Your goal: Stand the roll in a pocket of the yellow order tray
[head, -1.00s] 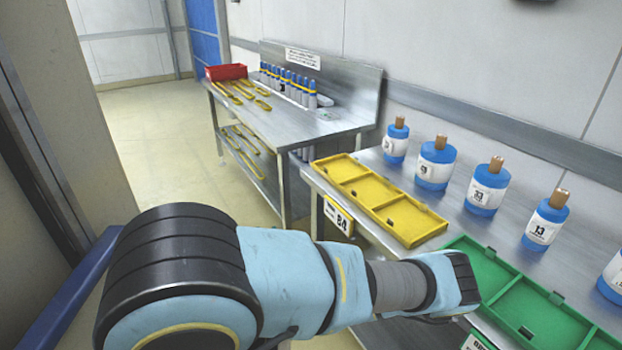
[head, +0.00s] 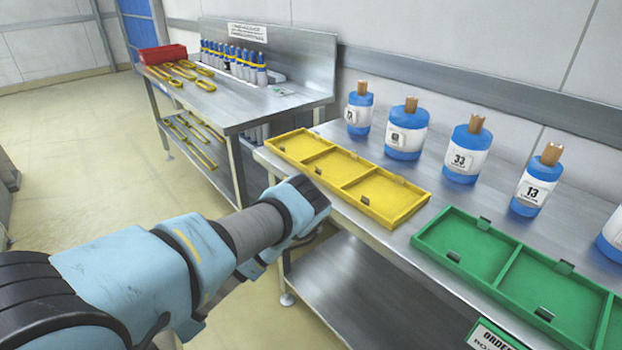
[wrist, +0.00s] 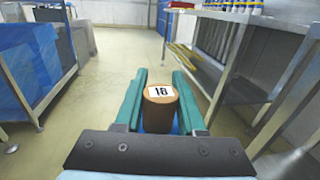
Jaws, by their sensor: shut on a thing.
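In the wrist view my gripper (wrist: 160,72) is shut on a roll (wrist: 159,108). Its brown core end, with a white label reading 18, faces the camera between the two teal fingers, and a little blue shows below. In the head view my arm's end is in front of the near bench, just short of the yellow order tray; the fingers and the roll are hidden there. The yellow order tray (head: 385,196) lies on the bench's left part. It has three pockets in a row, all empty.
A green tray (head: 478,250) lies right of the yellow one. Several blue and white rolls (head: 407,142) with brown cores stand behind the trays. Another bench (head: 235,112) further left holds blue-topped items, yellow loops and a red bin (head: 162,54). Floor between is clear.

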